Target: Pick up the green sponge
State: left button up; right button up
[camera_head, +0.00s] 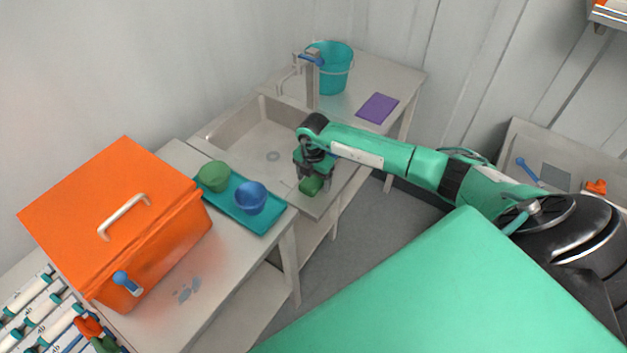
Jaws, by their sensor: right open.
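The green sponge (311,186) is a small green block at the front right rim of the sink unit. My right gripper (314,181) points down at it from above, with the arm coming in from the right. The gripper is open, and its dark fingers are close to the sponge. I cannot tell whether the fingers touch it or reach down on both sides. The gripper hides the sponge's upper part. My left gripper is not in view.
The sink basin (252,133) is left of my right gripper. A teal tray (266,222) holds a green bowl (214,176) and a blue bowl (250,198). An orange box (160,250) stands further left. A teal bucket (334,72) and purple cloth (377,108) are behind.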

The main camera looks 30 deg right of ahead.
aim_at(313, 179)
jog(key=c, duration=1)
jog(key=shift+r, duration=0.2)
jog(key=shift+r+b, duration=2.7)
jog(key=shift+r, duration=7.15)
jog(key=shift+o, duration=0.5)
jog(key=shift+c, duration=0.3)
